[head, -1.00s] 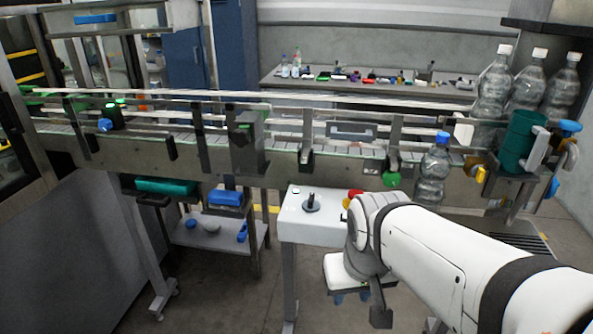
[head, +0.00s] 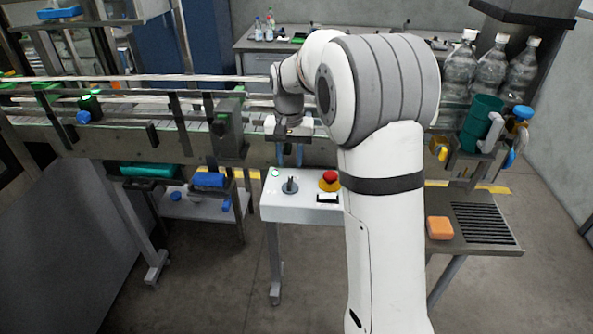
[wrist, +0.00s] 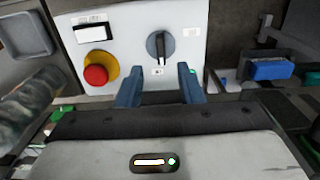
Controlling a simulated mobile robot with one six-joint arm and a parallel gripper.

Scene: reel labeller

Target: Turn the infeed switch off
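The infeed switch is a dark rotary knob (head: 290,185) on top of a white control box (head: 305,208). In the wrist view the switch (wrist: 160,46) shows a pale line along its handle, pointing toward the gripper. I cannot read its labels. My gripper (head: 290,153) hangs above the back of the box with its two blue fingers apart. In the wrist view the open, empty fingers (wrist: 160,84) lie either side of the switch's line, nearer the camera, with no visible contact. A small green lamp (head: 275,173) sits left of the switch.
A red emergency button (head: 329,179) on a yellow base stands right of the switch, with a small display (head: 327,198) in front. The conveyor (head: 175,140) runs behind the box. Large bottles (head: 490,70) and a green cylinder (head: 481,122) stand right. An orange block (head: 439,228) lies on a side shelf.

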